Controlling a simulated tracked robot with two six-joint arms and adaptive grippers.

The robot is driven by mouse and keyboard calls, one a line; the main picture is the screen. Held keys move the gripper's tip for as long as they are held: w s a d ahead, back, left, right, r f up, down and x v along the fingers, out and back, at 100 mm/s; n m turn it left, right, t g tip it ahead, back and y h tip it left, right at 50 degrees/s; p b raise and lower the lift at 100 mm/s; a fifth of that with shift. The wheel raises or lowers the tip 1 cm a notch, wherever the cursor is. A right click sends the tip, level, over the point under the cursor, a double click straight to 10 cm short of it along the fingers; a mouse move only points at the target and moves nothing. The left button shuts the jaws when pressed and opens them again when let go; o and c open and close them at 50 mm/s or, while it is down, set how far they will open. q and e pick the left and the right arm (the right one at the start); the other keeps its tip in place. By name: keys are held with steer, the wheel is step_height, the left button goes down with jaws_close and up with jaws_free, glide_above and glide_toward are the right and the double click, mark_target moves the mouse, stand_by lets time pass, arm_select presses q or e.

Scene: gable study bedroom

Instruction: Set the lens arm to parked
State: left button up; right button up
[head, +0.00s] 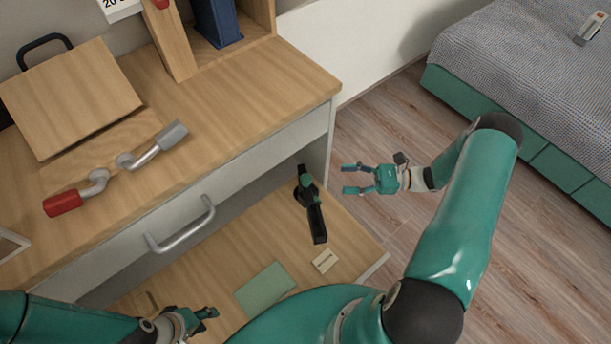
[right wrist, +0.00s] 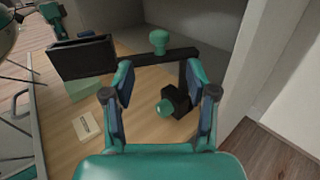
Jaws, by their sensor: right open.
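The lens arm (head: 315,212) is a black bar on the lower wooden shelf, under the desk's right end. In the right wrist view the black bar (right wrist: 150,58) runs across, with a flat dark panel at its left end, a green knob (right wrist: 158,40) on top, and a black post and another green knob below right. My right gripper (head: 347,179) is open and empty, to the right of the lens arm and apart from it; in the right wrist view its fingers (right wrist: 161,85) point towards the bar. My left gripper (head: 212,313) is low in the head view; its opening is unclear.
A green sheet (head: 265,288) and a small card (head: 325,261) lie on the shelf. Above are the drawer's metal handle (head: 181,226) and the desk top with red-gripped (head: 63,203) and grey-gripped (head: 172,134) levers. Bare floor and a bed (head: 530,70) lie right.

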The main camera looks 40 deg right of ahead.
mark_target(306, 178)
steer(key=x, duration=1.1)
steer(key=shift+w+a, duration=0.25)
steer(key=shift+a, duration=0.1)
jaws_close()
